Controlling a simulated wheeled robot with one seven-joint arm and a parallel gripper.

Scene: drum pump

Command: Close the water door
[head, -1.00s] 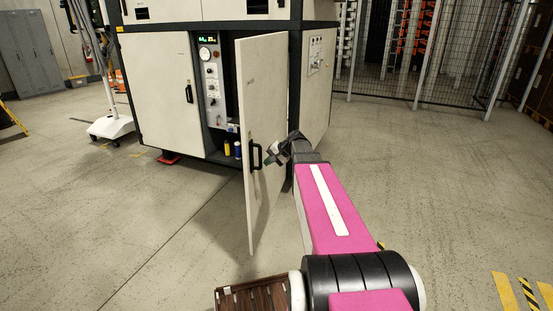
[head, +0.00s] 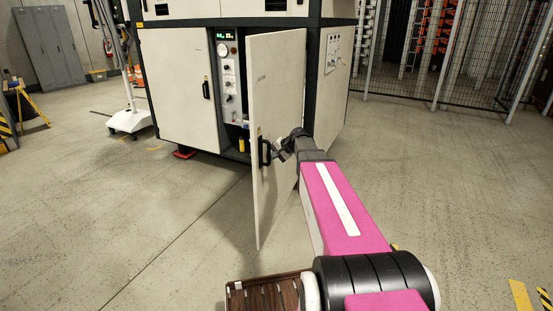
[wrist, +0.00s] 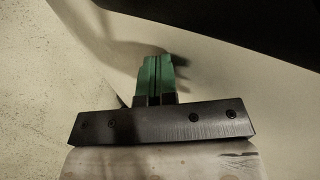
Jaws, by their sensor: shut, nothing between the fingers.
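The water door (head: 278,95) is a tall pale panel of the machine cabinet. It stands ajar, hinged on its right side, with its free edge swung out toward me. Its black handle (head: 264,150) is near the free edge. My gripper (head: 280,151) is just right of the handle, close to the door's outer face; whether it touches is unclear. In the wrist view, its green fingers (wrist: 158,75) are together and empty, casting a shadow on a pale surface, likely the door. A black shape fills the upper right there; I cannot tell what it is.
Inside the opening are a control panel (head: 226,75) and a yellow bottle (head: 242,145). A closed cabinet door (head: 180,85) is to the left. A white wheeled stand (head: 130,120) is farther left. The floor around the door is clear.

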